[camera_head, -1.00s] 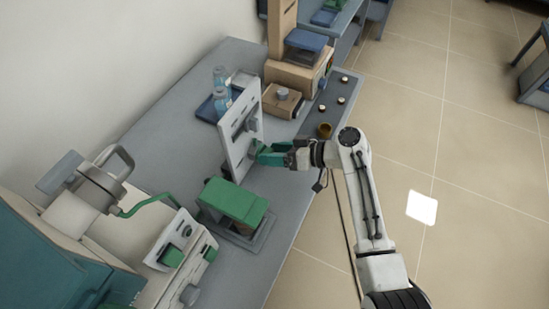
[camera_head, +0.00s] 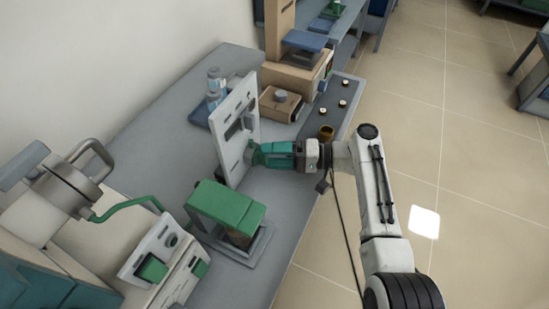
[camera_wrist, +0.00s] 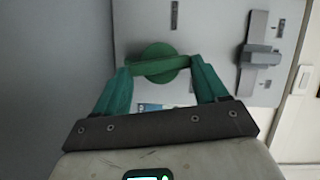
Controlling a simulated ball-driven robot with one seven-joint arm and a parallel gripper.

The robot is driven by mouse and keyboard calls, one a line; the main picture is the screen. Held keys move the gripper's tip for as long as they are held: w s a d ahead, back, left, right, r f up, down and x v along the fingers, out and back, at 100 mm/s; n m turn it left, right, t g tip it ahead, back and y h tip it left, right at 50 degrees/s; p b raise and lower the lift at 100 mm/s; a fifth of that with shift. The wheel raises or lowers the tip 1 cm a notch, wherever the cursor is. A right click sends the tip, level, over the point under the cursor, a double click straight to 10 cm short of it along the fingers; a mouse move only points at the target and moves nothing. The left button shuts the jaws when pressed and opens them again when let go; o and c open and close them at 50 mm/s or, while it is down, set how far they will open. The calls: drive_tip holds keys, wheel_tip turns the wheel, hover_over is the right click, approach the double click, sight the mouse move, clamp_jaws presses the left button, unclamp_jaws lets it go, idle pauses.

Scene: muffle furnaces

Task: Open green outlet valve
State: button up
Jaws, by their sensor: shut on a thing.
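The green outlet valve is a round green knob with a straight bar across it, on an upright light grey panel (camera_head: 228,150). In the wrist view the green valve (camera_wrist: 158,50) sits between the teal fingers of my gripper (camera_wrist: 161,72), which are shut on the ends of its bar. The bar lies nearly level in that view, slightly tilted. In the head view my gripper (camera_head: 262,154) reaches the panel's front from the right, and its fingers largely hide the valve.
A grey handle (camera_wrist: 258,57) is beside the valve on the panel. A green-topped device (camera_head: 228,210) stands in front of the panel. Blue-capped bottles (camera_head: 214,85) stand behind it. The floor at right is open.

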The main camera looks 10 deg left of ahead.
drive_tip(key=shift+w+f+m+y+b, duration=0.15)
drive_tip(key=shift+m+y+b, duration=0.25)
drive_tip(key=shift+m, duration=0.5)
drive_tip(key=o, duration=1.1)
drive_tip(key=shift+c, duration=0.2)
drive_tip(key=shift+d, duration=0.15)
drive_tip(key=d+b, duration=0.1)
drive_tip(key=d, duration=0.9)
drive_tip(key=shift+w+d+f, duration=0.1)
drive_tip(key=shift+w+d, duration=0.05)
drive_tip(key=shift+d, duration=0.15)
